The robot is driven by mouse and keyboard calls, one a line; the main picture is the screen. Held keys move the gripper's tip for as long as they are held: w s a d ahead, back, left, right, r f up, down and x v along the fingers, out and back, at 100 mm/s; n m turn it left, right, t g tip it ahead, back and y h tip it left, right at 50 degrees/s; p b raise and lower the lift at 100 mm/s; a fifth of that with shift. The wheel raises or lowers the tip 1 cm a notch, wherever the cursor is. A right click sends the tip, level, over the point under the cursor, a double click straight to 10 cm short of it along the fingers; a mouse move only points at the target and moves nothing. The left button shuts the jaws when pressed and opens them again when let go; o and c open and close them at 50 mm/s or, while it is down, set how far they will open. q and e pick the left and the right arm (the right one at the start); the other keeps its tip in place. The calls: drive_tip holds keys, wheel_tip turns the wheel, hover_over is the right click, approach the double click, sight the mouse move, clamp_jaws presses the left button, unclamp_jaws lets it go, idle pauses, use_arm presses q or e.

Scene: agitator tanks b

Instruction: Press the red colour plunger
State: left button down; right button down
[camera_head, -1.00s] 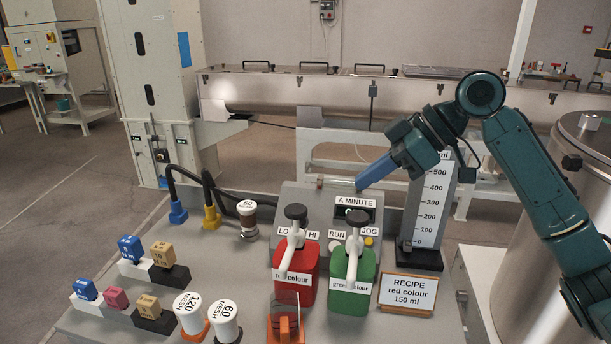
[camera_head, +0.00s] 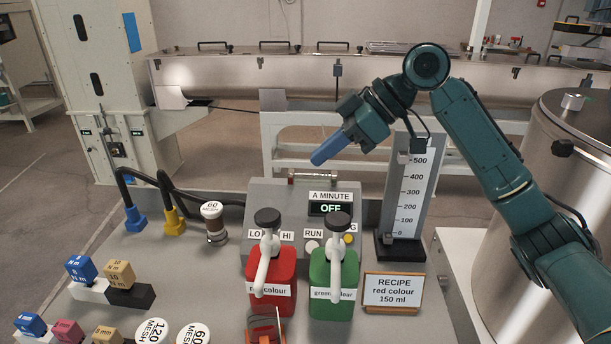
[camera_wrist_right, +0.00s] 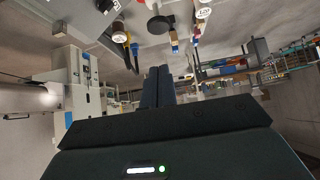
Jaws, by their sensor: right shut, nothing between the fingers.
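The red colour bottle (camera_head: 271,278) stands on the grey bench in front of the control box. Its plunger has a black round top (camera_head: 267,217) and a white spout pointing toward me. The green colour bottle (camera_head: 334,284) stands just right of it, with a similar black-topped plunger (camera_head: 339,221). My right gripper (camera_head: 318,157) is shut and empty, with blue fingers. It hangs in the air above and behind the bottles, touching nothing. In the right wrist view, its dark shut fingers (camera_wrist_right: 158,88) point away with nothing between them. My left gripper is not in view.
The control box display (camera_head: 331,208) reads OFF. A recipe card (camera_head: 392,292) reads red colour 150 ml. A measuring scale (camera_head: 407,185) stands behind it. Mesh jars (camera_head: 153,331) and coloured blocks (camera_head: 81,268) lie left. A large steel tank (camera_head: 570,190) is at right.

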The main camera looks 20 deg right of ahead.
drive_tip(key=p, duration=0.1)
hover_over(273, 234)
drive_tip(key=s+d, duration=0.1)
drive_tip(key=d, duration=0.2)
wheel_tip(273, 234, down, 6)
wheel_tip(273, 234, down, 4)
drive_tip(key=shift+s+r, duration=0.15)
drive_tip(key=shift+r, duration=0.1)
drive_tip(key=shift+f+p, duration=0.3)
drive_tip(key=shift+f, duration=0.2)
wheel_tip(273, 234, down, 5)
drive_tip(key=shift+r+b, duration=0.1)
drive_tip(key=shift+b, duration=0.6)
drive_tip(key=shift+r, duration=0.1)
drive_tip(key=b+v, duration=0.1)
drive_tip(key=v, duration=1.2)
drive_tip(key=shift+d+r, duration=0.1)
